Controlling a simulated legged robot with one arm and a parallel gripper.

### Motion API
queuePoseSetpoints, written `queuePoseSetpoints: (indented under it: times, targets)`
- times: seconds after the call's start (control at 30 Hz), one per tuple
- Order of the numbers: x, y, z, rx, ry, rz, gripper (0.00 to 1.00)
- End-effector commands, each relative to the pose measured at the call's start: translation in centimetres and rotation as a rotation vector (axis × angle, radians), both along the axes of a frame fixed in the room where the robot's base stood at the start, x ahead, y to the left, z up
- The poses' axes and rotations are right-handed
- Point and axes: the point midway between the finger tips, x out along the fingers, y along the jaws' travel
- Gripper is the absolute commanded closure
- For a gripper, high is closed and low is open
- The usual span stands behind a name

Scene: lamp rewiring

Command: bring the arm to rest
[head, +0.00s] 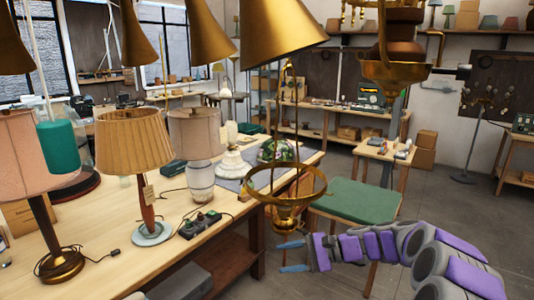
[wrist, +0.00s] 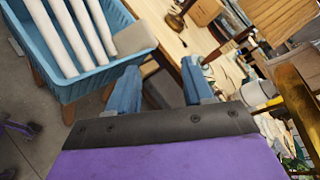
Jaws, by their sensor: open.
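My arm, purple and grey, reaches in from the lower right in the head view. My gripper (head: 292,257) is at its end, beside the front corner of the wooden workbench (head: 110,285) and below the hanging brass ring lamp (head: 287,196). In the wrist view my gripper (wrist: 160,85) has its two blue fingers apart, with nothing held between them. A wooden tabletop and a blue crate (wrist: 98,78) holding several white tubes show beyond the fingers.
Several lamps stand on the workbench, including a pleated-shade lamp (head: 137,143) and a white-based lamp (head: 200,180). Brass cone shades (head: 270,30) hang overhead. A green-seated stool (head: 358,203) stands behind my arm. Open grey floor (head: 465,200) lies at the right.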

Motion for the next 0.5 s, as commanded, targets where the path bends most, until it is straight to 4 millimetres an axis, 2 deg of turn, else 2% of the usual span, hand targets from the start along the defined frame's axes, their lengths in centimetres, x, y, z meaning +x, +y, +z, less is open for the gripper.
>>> queuePoseSetpoints:
  times: [0.1,0.23,0.37,0.5]
  targets:
    - [-4.4,2.5,1.2,-0.09,-0.034,0.101,0.49]
    - [-9.2,4.2,1.5,-0.2,-0.07,0.205,0.49]
    - [-14.1,5.1,1.3,-0.316,-0.11,0.308,0.49]
    - [-19.4,4.9,0.8,-0.449,-0.154,0.411,0.49]
